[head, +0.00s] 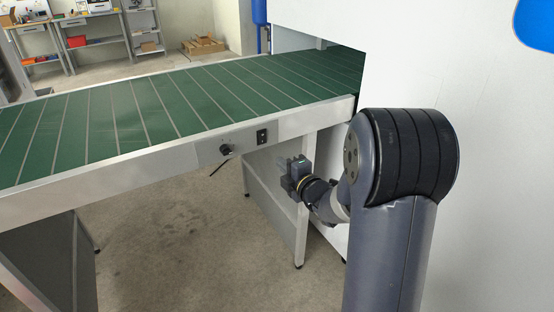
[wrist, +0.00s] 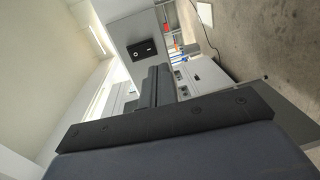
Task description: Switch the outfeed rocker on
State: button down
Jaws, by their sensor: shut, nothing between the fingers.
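The outfeed rocker (head: 262,136) is a small black switch on the grey side rail of the conveyor, to the right of a black knob. In the wrist view the rocker (wrist: 141,49) is a dark plate with small white marks, just past my fingertips. Which way it is tipped is too small to tell. My gripper (head: 284,162) is in front of the rail, below and right of the rocker in the head view. Its fingers (wrist: 153,76) are shut with nothing between them. I see no contact with the rocker.
The black knob (head: 226,149) sticks out of the rail left of the rocker, with a dark thin piece below it. The green belt (head: 150,105) runs above, bare, into a white housing (head: 455,80) at right. Open concrete floor (head: 170,235) lies in front.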

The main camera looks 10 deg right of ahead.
jog(key=v, duration=0.2)
jog(key=f+v, duration=0.1)
jog(key=v, duration=0.2)
jog(key=shift+s+f, duration=0.1)
jog(key=shift+s, duration=0.1)
